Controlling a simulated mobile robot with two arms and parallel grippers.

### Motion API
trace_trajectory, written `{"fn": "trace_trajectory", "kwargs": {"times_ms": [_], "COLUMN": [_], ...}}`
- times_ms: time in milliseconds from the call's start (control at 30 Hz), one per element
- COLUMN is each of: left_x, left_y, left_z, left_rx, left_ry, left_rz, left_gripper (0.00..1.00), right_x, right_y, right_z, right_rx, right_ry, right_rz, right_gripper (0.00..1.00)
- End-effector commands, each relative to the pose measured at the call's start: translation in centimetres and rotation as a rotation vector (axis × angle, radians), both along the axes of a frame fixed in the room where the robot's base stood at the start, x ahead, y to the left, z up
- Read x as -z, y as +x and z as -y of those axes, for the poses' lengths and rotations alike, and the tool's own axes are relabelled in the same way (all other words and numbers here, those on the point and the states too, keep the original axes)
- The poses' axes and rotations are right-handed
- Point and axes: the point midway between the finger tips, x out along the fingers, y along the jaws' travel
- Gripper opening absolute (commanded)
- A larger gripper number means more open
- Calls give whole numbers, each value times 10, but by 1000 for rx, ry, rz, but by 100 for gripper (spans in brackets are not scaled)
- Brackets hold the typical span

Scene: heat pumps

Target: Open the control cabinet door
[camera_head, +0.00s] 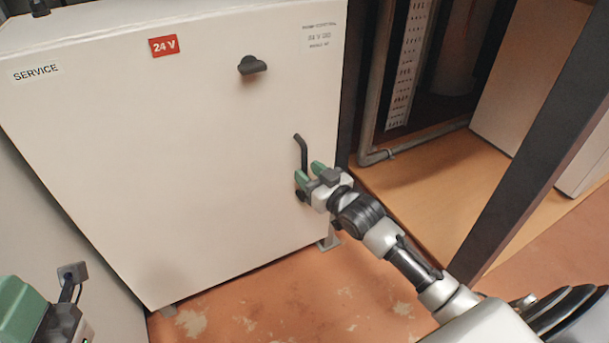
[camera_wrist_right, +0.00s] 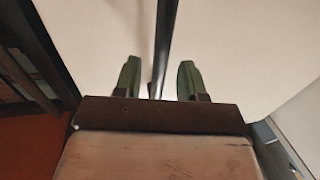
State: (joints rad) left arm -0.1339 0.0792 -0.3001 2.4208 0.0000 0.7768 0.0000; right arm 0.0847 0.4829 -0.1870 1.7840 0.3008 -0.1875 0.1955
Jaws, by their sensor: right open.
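The control cabinet (camera_head: 190,160) is a large cream-white box in the head view, and its front door looks shut. A dark bent lever handle (camera_head: 302,150) sits low on the right side of the door. My right gripper (camera_head: 309,172) is at the lower part of this handle, with green fingertips apart. In the right wrist view the handle (camera_wrist_right: 165,45) runs between the two spread fingers, and it cannot be seen whether they touch it. My left gripper (camera_head: 22,312) shows only in part at the bottom left, its jaws unclear.
A dark knob (camera_head: 253,65) sticks out of the upper door. A dark post (camera_head: 530,150) slants down on the right, near my right arm. Pipes (camera_head: 375,100) stand behind the cabinet's right side. The worn orange floor (camera_head: 290,305) in front is clear.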

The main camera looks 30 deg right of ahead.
Motion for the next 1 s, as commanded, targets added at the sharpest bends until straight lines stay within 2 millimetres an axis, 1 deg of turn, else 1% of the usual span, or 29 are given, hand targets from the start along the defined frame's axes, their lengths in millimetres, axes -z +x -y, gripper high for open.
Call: {"fn": "trace_trajectory", "kwargs": {"times_ms": [33, 100, 200, 500, 567, 600, 767, 800, 1000], "left_x": [1, -1, -3, -4, -4, -4, -4, -4, -4], "left_y": [0, 1, 2, 2, 2, 2, 2, 2, 2], "left_z": [0, 0, 1, 1, 1, 1, 1, 1, 1], "left_rx": [0, -1, -1, -2, -2, -2, -1, -1, -1], "left_ry": [1, 1, 2, 3, 3, 3, 3, 3, 3], "left_rz": [12, 19, 26, 28, 28, 28, 28, 28, 28], "left_gripper": [43, 43, 43, 43, 43, 43, 43, 43, 43], "right_x": [2, 2, 1, 0, 0, 0, 0, 0, 0], "right_y": [7, 13, 18, 20, 20, 20, 20, 20, 20], "right_z": [-1, -3, -4, -5, -5, -5, -5, -5, -5], "right_rx": [1, 1, 0, 0, 0, 0, 0, 0, 0], "right_ry": [0, -1, -1, -1, -1, -1, -1, -1, -1], "right_rz": [2, 1, 0, -1, -1, -1, -1, -1, -1], "right_gripper": [41, 41, 41, 41, 33, 27, 2, 0, 0]}}
